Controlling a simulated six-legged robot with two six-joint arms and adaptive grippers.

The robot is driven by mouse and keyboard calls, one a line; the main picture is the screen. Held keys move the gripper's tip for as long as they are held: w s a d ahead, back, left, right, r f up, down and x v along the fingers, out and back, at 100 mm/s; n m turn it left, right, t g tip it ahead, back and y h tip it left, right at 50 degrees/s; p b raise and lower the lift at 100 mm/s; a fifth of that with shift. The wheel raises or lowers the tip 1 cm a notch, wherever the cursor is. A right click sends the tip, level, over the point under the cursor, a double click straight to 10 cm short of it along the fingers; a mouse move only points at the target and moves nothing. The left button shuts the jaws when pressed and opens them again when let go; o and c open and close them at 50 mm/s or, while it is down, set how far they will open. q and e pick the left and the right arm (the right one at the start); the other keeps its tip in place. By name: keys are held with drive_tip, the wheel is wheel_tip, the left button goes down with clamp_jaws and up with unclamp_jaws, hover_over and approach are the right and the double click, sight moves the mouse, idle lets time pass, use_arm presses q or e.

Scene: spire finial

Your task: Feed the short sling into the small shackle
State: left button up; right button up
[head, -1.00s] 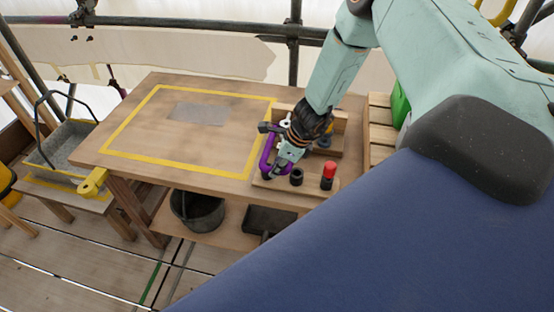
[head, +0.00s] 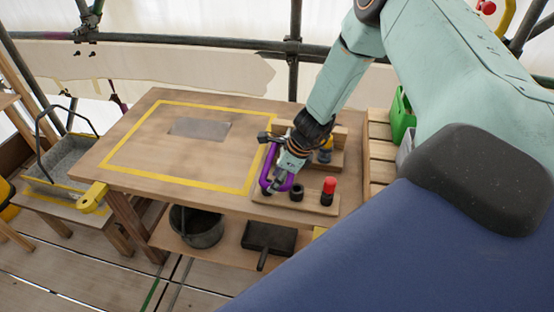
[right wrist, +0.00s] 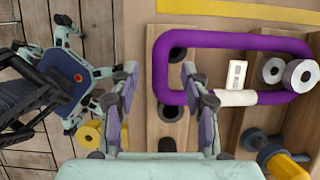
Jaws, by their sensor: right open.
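The purple sling (head: 265,170) is a closed loop with a white sleeve, lying over the wooden tool block at the right of the workbench. In the right wrist view the sling (right wrist: 235,43) spans the upper right, its sleeve (right wrist: 236,98) on the lower run. My right gripper (right wrist: 160,82) is open. The sling's left end lies between its two fingers in this view; the right finger overlaps the lower run. I cannot tell whether they touch. In the head view my right gripper (head: 281,183) is at the sling's near end. I cannot make out the small shackle. My left gripper is out of view.
The tool block (head: 312,205) holds a red-capped bottle (head: 329,188), a black cup (head: 297,194) and a yellow-and-grey fitting (head: 325,155). Pale rolls (right wrist: 299,75) sit at the sling's right end. The yellow-framed bench area is clear around a grey plate (head: 199,129). A bucket (head: 197,228) stands below.

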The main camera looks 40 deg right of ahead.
wheel_tip(320, 180, up, 8)
idle(1.0)
idle(0.5)
